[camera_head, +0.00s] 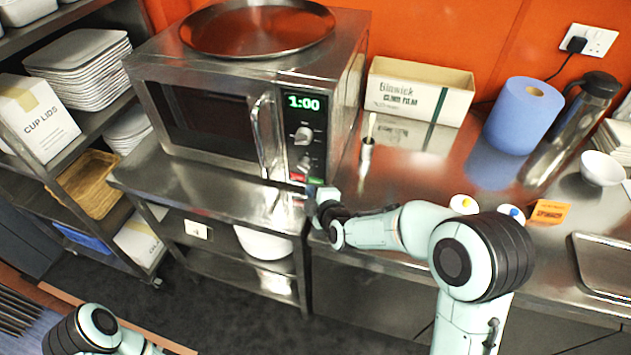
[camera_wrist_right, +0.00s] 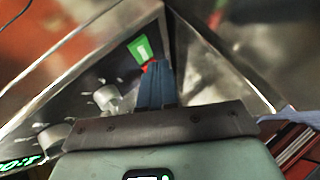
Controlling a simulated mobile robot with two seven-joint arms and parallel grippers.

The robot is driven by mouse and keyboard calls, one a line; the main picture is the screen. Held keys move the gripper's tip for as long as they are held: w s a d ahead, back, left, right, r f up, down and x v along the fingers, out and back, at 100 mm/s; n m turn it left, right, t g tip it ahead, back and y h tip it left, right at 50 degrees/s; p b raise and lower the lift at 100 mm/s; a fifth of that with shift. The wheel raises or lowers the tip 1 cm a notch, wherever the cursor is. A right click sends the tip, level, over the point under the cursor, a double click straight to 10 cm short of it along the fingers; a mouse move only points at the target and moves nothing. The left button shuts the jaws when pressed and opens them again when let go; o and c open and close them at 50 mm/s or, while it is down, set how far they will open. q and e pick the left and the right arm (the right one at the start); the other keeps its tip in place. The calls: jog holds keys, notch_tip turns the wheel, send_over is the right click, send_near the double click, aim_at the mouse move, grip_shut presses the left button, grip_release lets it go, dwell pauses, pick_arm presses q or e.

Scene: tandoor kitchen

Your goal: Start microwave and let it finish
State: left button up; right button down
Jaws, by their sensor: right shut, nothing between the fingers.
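The steel microwave (camera_head: 215,143) stands on a steel table, its door shut. Its green display (camera_head: 304,103) reads 1:00. Below the display are two knobs (camera_head: 303,135), then a red button (camera_head: 297,178) and a green button at the panel's bottom. My right gripper (camera_head: 313,190) is shut and empty, right at the panel's lower edge. In the right wrist view its fingertips (camera_wrist_right: 152,68) overlap the red button, beside the green button (camera_wrist_right: 140,49); I cannot tell whether they touch. My left gripper is out of view; only part of that arm shows at lower left.
A round metal tray (camera_head: 257,28) lies on the microwave. The door handle (camera_head: 265,135) stands out left of the panel. A shelf rack (camera_head: 95,135) is at left.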

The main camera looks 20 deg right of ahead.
jog(key=shift+w, duration=0.15)
jog(key=shift+w+d, duration=0.2)
jog(key=shift+d, duration=0.05)
